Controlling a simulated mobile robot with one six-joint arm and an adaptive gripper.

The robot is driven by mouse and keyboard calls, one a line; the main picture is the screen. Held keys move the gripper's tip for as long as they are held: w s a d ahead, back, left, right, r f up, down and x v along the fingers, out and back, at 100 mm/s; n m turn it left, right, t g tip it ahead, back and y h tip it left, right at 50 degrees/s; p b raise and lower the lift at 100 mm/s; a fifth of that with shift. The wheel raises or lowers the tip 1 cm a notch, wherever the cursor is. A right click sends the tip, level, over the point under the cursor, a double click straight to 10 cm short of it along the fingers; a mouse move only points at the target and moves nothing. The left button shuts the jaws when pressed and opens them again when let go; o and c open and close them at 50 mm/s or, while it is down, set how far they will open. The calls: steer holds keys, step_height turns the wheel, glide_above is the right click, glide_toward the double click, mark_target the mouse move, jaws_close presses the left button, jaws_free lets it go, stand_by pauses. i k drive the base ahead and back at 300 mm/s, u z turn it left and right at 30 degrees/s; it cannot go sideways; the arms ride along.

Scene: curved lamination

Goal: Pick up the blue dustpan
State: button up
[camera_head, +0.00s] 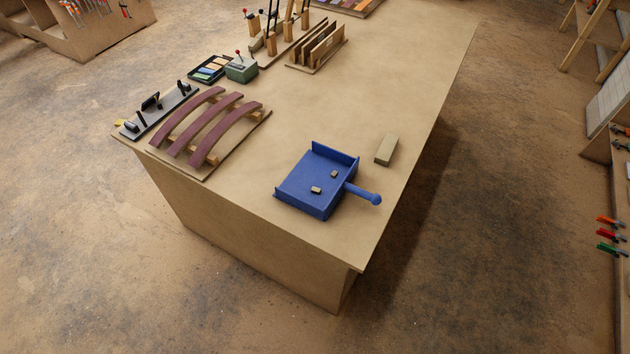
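The blue dustpan (306,189) lies flat on the near right part of the wooden workbench (390,93). It has raised walls, and its round handle (364,194) points right, toward the bench's right edge. Two small wooden blocks lie in the pan, one near the front (316,190) and one near the middle (334,174). My gripper is not in view.
A tan block (386,150) lies right of and behind the dustpan. A rack of curved dark red strips (207,128) stands to its left, with a black tool board (158,110) beyond. A green box (241,69) and upright wooden slats (316,46) stand farther back. Bench around the dustpan is clear.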

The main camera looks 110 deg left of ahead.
mark_target(315, 168)
steer(key=k, duration=0.95)
steer(key=u, duration=2.05)
